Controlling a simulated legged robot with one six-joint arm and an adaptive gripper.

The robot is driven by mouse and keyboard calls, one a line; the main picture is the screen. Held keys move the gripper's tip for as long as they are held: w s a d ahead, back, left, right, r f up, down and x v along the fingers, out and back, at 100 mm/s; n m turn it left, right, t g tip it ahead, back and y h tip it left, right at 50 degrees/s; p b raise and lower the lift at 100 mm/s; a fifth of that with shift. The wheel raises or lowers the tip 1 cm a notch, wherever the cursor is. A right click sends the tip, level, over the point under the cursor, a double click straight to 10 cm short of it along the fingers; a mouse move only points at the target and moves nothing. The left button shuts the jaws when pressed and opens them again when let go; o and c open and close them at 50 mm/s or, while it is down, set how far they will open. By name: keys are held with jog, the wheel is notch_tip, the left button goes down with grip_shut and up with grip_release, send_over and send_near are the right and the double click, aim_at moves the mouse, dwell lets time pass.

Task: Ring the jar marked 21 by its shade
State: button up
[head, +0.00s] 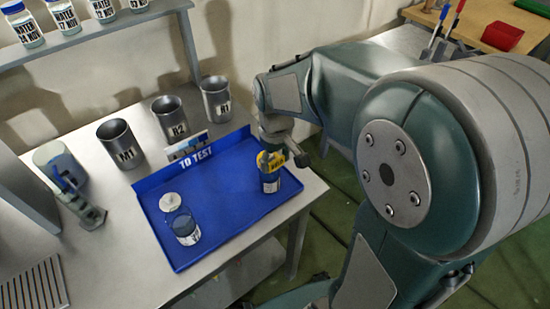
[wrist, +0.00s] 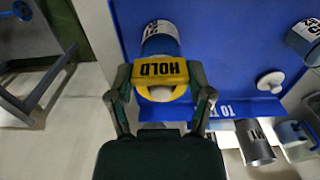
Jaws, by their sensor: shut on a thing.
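In the head view, a blue-filled jar (head: 270,184) stands at the right end of the blue TO TEST tray (head: 217,237). My gripper (head: 281,152) is shut on a yellow HOLD ring (head: 265,161) at the top of this jar. In the wrist view, the yellow HOLD ring (wrist: 160,72) is between my fingers (wrist: 160,103), with the jar (wrist: 160,36) just beyond it. The jar's label is too small to read surely, and I cannot tell whether the ring is fully around its neck. A second blue-filled jar (head: 184,226) stands in the left part of the tray.
A white lid (head: 170,202) lies in the tray beside the second jar. Grey cups (head: 120,143) marked with labels stand along the tray's back. A green-grey device (head: 75,188) stands left of the tray. Several jars sit on a shelf (head: 90,38) at upper left.

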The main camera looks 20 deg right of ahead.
jog(key=o, duration=0.8)
notch_tip(320, 180, up, 12)
jog(key=shift+f, duration=0.1)
dwell(0.4)
jog(key=s+m+t, duration=0.1)
jog(key=s+t, duration=0.1)
jog(key=s, duration=0.2)
jog(key=s+m+t, duration=0.1)
jog(key=s, duration=0.3)
jog(key=s+f+m+t, duration=0.1)
jog(key=s+t, duration=0.1)
jog(key=s, duration=0.3)
jog(key=shift+a+f+m+t, duration=0.1)
jog(key=shift+a+m+t, duration=0.05)
jog(key=shift+m+t, duration=0.15)
